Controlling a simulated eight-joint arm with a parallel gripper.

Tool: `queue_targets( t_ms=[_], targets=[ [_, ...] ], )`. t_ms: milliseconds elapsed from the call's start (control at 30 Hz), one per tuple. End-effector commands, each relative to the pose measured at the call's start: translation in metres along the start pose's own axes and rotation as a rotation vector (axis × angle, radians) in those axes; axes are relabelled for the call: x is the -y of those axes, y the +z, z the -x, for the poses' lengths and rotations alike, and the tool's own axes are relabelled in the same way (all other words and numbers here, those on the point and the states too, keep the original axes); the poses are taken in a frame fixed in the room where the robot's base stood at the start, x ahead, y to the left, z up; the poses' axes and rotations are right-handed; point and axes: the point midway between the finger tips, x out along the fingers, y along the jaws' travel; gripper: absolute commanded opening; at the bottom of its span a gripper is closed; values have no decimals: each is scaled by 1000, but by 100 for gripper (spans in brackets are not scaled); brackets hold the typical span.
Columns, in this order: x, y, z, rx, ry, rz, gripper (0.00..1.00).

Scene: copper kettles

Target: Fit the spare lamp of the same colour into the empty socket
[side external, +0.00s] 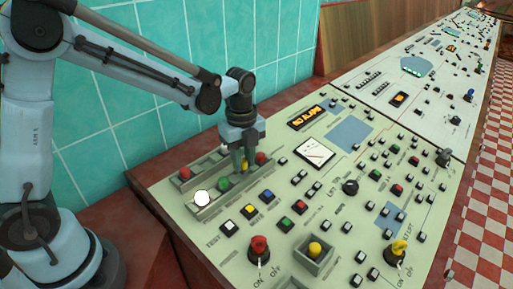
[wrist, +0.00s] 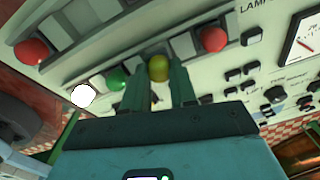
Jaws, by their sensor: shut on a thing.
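My gripper (side external: 244,160) is over the lamp racks at the left of the panel, shut on a yellow lamp (wrist: 158,68) between its fingertips (wrist: 158,76). The yellow lamp also shows below the fingers in the side view (side external: 245,169). It is at the front rack (side external: 209,207); I cannot tell whether it is seated or just above. Along that rack are a white lamp (side external: 202,198), a green lamp (side external: 224,184) and a red lamp (side external: 260,158). Another red lamp (side external: 184,173) sits at the left end of the back rack (wrist: 78,43). The fingers hide part of the front rack.
Coloured square buttons (side external: 268,196) lie in front of the racks. Nearer are a red knob (side external: 259,245), a yellow button in a raised box (side external: 314,249) and a yellow knob (side external: 399,247). A dial meter (side external: 314,152) is right of the racks. A tiled wall (side external: 130,110) stands behind.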

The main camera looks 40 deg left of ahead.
Motion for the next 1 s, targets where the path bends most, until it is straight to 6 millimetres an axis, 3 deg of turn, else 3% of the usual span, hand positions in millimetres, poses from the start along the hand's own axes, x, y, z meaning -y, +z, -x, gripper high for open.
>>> queue_targets(
  t_ms=[1000],
  targets=[
    [0,0,-7,0,0,0,0]
  ],
)
